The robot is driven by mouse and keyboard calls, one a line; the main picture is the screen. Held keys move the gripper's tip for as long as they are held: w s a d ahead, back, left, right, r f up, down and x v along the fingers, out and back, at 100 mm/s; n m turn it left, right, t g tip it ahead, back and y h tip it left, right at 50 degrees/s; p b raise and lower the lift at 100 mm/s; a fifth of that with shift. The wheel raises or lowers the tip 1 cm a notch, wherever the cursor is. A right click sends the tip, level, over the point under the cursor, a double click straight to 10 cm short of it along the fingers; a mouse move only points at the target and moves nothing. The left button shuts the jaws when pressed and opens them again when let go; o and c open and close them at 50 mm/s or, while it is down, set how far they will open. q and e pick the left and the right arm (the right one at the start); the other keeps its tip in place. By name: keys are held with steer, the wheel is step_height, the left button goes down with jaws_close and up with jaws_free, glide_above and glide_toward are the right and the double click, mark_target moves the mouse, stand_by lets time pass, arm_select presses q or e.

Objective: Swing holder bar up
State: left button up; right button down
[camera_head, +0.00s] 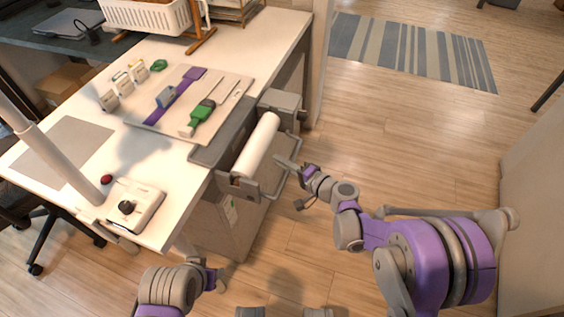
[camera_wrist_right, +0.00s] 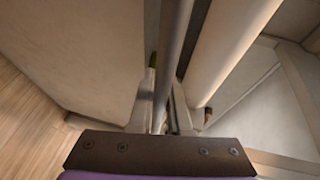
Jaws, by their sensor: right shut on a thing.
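The holder bar (camera_head: 280,185) is a thin grey U-shaped bar at the front of the roll unit on the table's right edge. It hangs out on the floor side, beside the white roll (camera_head: 256,146). My right gripper (camera_head: 298,168) is shut on the bar near its far end. In the right wrist view the bar (camera_wrist_right: 174,50) runs lengthwise up the middle, with the roll (camera_wrist_right: 228,45) apart on its right.
The white table (camera_head: 235,60) carries a board (camera_head: 222,88) with a green-handled tool (camera_head: 202,112) and a purple strip. A control box (camera_head: 133,206) with a black knob sits at the near corner. A cabinet (camera_head: 226,228) stands under the roll.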

steer(key=shift+a+r+n+g+h+p, duration=0.1)
steer(key=shift+r+n+g+h+p, duration=0.5)
steer(key=shift+g+h+p, duration=1.3)
steer(key=shift+a+r+n+g+h+p, duration=0.2)
steer(key=shift+r+n+h+p, duration=0.75)
steer(key=shift+h, duration=2.1)
steer(key=shift+d+r+n+g+h+p, duration=0.15)
steer(key=shift+n+g+h+p, duration=0.3)
steer(key=shift+g+h+p, duration=1.25)
steer(key=shift+a+t+h, duration=0.1)
steer(key=shift+t+h, duration=0.4)
steer(key=shift+h, duration=0.35)
